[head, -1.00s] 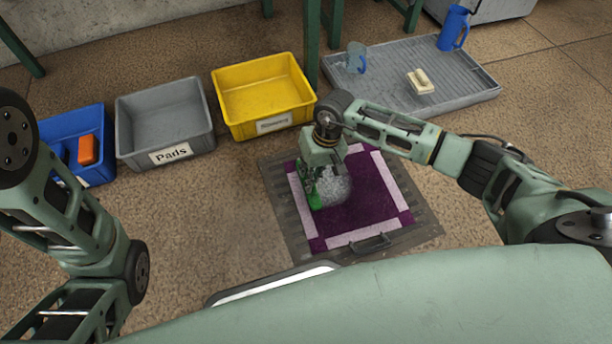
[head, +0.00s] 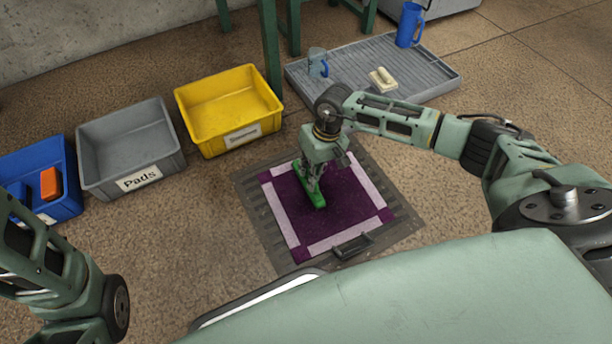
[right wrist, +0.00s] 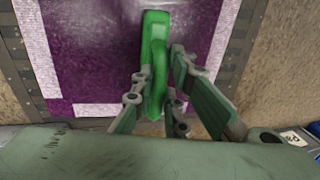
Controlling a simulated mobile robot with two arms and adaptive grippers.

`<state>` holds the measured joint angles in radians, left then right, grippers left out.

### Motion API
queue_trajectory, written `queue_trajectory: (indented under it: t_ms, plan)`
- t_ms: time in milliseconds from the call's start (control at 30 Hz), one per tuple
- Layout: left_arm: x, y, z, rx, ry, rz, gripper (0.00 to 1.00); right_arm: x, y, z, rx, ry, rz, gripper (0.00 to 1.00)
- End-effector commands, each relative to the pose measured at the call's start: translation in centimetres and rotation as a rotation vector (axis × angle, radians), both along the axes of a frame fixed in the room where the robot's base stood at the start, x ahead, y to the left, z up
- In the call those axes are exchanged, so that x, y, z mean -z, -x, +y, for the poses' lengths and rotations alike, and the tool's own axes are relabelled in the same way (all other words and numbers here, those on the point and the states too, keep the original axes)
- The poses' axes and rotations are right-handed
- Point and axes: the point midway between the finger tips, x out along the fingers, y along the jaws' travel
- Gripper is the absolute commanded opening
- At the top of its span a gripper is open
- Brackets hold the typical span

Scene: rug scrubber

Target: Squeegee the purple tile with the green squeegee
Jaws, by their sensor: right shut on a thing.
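The purple tile (head: 345,205), with pale strips along its edges, lies flat on the floor in a dark ribbed frame. My right gripper (head: 313,188) is over the left-middle part of the tile, pointing down. It is shut on the green squeegee (head: 318,199), which is at or just above the tile surface; contact is hard to tell. In the right wrist view the green squeegee (right wrist: 155,48) extends from between the fingers over the purple tile (right wrist: 98,45). No foam shows on the tile. My left arm shows at the left edge, its gripper out of view.
A yellow bin (head: 226,145), a grey bin labelled Pads (head: 135,182) and a blue bin (head: 62,212) holding an orange item (head: 49,184) stand left of the tile. Behind is a grey tray (head: 435,85) with a sponge-like block (head: 382,79), a clear-blue mug (head: 318,63) and a blue jug (head: 410,25).

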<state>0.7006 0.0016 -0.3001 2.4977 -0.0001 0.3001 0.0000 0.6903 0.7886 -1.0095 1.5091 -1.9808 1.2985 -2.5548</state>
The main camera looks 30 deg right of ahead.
Motion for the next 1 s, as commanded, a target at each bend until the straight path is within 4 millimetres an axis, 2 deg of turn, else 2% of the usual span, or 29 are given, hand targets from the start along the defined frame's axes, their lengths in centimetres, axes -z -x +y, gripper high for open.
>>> queue_trajectory:
  t_ms: [167,500,667,1000]
  plan:
    - [0.2,0.0,0.0,0.0,0.0,0.0,0.32,0.2,0.1,-1.0,0.002,0.005,0.002,0.0]
    - [1.0,0.1,0.0,0.0,0.0,-0.002,0.32,0.0,0.2,-4.5,0.003,0.005,0.001,0.0]
    - [1.2,0.2,0.0,0.002,0.001,-0.003,0.32,0.0,0.2,-5.1,0.001,0.002,0.001,0.0]
    - [2.5,0.3,0.1,0.003,0.003,-0.004,0.32,0.3,0.3,-8.6,0.003,0.004,0.002,0.0]
